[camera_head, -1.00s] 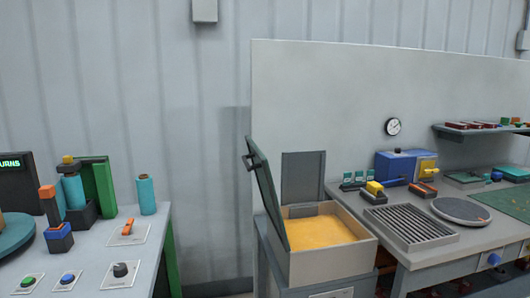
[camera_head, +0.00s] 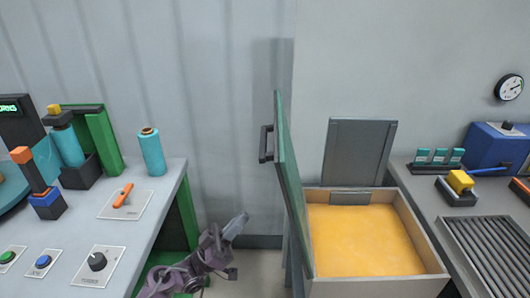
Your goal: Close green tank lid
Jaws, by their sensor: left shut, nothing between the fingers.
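The green tank lid (camera_head: 289,185) stands open, nearly upright, at the left side of the tank. Its dark handle (camera_head: 265,144) sticks out to the left near the top. The tank (camera_head: 378,287) is a beige box with an orange-yellow content (camera_head: 363,240) in plain view. A grey panel (camera_head: 360,152) stands upright at its back. My left gripper (camera_head: 241,221) is low in the gap between the left table and the tank, shut and empty, to the left of the lid and below its handle. My right gripper is not in view.
The left table (camera_head: 150,225) holds buttons, a knob, an orange switch (camera_head: 123,195) and a teal cylinder (camera_head: 152,153). The right bench holds a slotted grate (camera_head: 488,250) and a yellow-topped block (camera_head: 459,182). The space above the open tank is clear.

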